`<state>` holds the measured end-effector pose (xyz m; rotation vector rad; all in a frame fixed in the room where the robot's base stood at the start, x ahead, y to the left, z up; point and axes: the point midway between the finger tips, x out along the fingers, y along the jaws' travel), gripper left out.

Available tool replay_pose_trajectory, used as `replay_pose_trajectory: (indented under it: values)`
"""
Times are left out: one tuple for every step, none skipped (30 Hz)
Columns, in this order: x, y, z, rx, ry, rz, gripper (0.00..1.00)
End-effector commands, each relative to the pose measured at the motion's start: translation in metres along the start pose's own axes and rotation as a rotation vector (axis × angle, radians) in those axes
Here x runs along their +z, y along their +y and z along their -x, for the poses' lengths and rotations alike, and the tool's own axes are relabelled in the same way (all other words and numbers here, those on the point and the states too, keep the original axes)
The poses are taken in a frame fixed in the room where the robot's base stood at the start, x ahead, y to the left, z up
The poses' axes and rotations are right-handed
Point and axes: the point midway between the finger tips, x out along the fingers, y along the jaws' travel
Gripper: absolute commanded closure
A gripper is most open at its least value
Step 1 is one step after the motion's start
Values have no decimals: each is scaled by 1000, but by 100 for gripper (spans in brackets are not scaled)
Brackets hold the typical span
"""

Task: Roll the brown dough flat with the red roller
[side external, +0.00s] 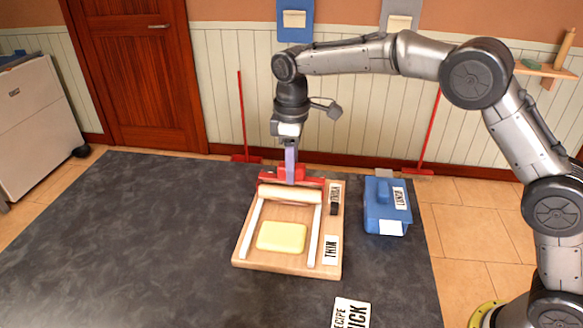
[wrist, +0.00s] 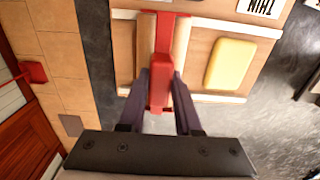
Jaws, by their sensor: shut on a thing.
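The dough (side external: 281,236) is a pale yellow slab, not brown, lying on a wooden board (side external: 243,258) between two white rails. It also shows in the wrist view (wrist: 230,63). The roller (side external: 290,193) is a beige cylinder in a red frame, resting across the rails at the board's far end, apart from the dough. My gripper (side external: 290,180) points down at the red frame. In the wrist view my gripper (wrist: 161,78) is shut on the red handle (wrist: 160,88), with a finger on each side.
A black slider (side external: 334,208) sits at the board's right edge, by a "THIN" label (side external: 331,250) and another label farther back. A blue lunch box (side external: 386,212) stands right of the board. A recipe card (side external: 352,313) reading "…ICK" lies in front. The dark table is clear to the left.

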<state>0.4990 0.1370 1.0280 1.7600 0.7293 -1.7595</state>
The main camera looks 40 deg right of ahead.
Motion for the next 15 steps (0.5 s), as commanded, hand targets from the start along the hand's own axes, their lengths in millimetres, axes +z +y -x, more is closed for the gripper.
replay_pose_trajectory:
  values:
    - [0, 1, 1, 1, 2, 0, 100]
    - [0, 1, 1, 1, 2, 0, 100]
    - [0, 2, 1, 1, 2, -1, 100]
    - [0, 2, 1, 1, 2, -1, 100]
    - [0, 3, 1, 1, 2, -1, 100]
    - [0, 4, 1, 1, 2, -1, 100]
    - [0, 5, 1, 1, 2, -1, 100]
    - [0, 6, 1, 1, 2, -1, 100]
    - [0, 7, 1, 1, 2, -1, 100]
    - [0, 8, 1, 1, 2, -1, 100]
    - [0, 8, 1, 1, 2, -1, 100]
    - [0, 9, 1, 1, 2, -1, 100]
    - [0, 10, 1, 1, 2, -1, 100]
    - [0, 10, 1, 1, 2, -1, 100]
    - [0, 10, 1, 1, 2, -1, 100]
